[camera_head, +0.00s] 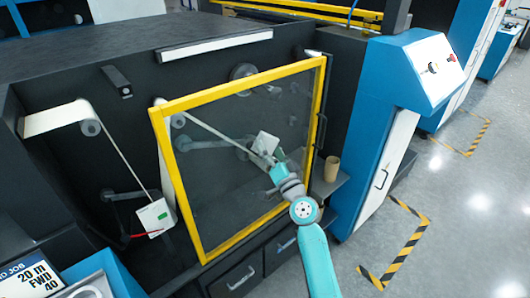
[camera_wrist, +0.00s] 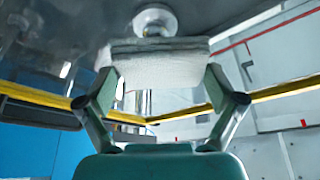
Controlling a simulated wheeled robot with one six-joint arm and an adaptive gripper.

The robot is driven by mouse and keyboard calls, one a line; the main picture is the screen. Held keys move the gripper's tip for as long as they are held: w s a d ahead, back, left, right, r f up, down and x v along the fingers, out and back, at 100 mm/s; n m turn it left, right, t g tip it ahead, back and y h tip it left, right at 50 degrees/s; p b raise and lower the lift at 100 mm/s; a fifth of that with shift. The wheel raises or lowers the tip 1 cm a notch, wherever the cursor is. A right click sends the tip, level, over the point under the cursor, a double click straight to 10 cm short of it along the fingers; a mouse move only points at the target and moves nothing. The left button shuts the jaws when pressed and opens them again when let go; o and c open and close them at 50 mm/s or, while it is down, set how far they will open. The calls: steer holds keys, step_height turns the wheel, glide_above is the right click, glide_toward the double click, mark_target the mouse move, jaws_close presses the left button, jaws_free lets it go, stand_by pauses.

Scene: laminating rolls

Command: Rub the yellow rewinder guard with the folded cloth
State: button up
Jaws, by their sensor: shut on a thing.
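The yellow rewinder guard (camera_head: 236,84) is a clear panel in a yellow frame on the front of the dark machine. My gripper (camera_head: 273,158) is in front of the panel, near its middle right. It is shut on the folded cloth (camera_head: 265,143), a pale, layered pad. In the wrist view the cloth (camera_wrist: 160,66) spans both fingers of my gripper (camera_wrist: 160,88), and the yellow frame (camera_wrist: 275,92) shows behind them. I cannot tell whether the cloth touches the panel.
A brown cardboard core (camera_head: 332,168) stands on a ledge right of the guard. A blue and white cabinet (camera_head: 385,130) rises beyond it. The floor at right (camera_head: 460,215) is open, with striped markings.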

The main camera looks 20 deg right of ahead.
steer(key=shift+w+d, duration=0.15)
steer(key=shift+d, duration=0.15)
steer(key=shift+d, duration=0.1)
steer(key=shift+s+d, duration=0.1)
steer(key=shift+s, duration=0.3)
steer(key=shift+s+d, duration=0.25)
steer(key=shift+s, duration=0.55)
steer(key=shift+s+d, duration=0.25)
steer(key=shift+s, duration=0.6)
steer(key=shift+s+d, duration=0.25)
steer(key=shift+s, duration=0.55)
steer(key=shift+s, duration=0.1)
steer(key=s, duration=0.1)
steer(key=s+d, duration=0.1)
steer(key=shift+s, duration=0.35)
